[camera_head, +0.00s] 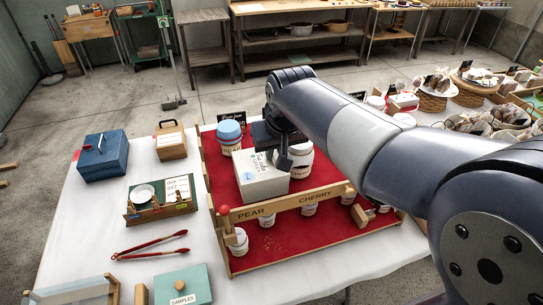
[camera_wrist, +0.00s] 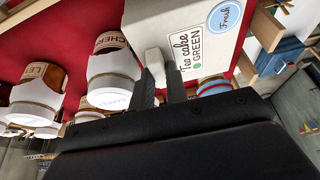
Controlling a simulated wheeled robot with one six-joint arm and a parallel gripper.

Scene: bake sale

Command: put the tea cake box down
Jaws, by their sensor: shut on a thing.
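The tea cake box (camera_head: 262,183) is white and has a round blue sticker. My gripper (camera_head: 284,160) is shut on it at its upper right side. The box is at the red upper shelf of the wooden jam stand (camera_head: 322,199), behind the rail marked PEAR and CHERRY. I cannot tell whether its base touches the shelf. In the wrist view the box (camera_wrist: 180,18) reads "Tea cake GREEN" and "Fresh", and a pale piece sits between the dark fingers of my gripper (camera_wrist: 161,80).
A large white jar (camera_head: 300,160) stands close right of the box, and a blue-lidded jar (camera_head: 229,136) stands behind it. Smaller jars fill the lower tier. Left on the white table (camera_head: 95,235) are a blue box (camera_head: 103,156), red tongs (camera_head: 150,246) and a green samples box (camera_head: 183,287).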

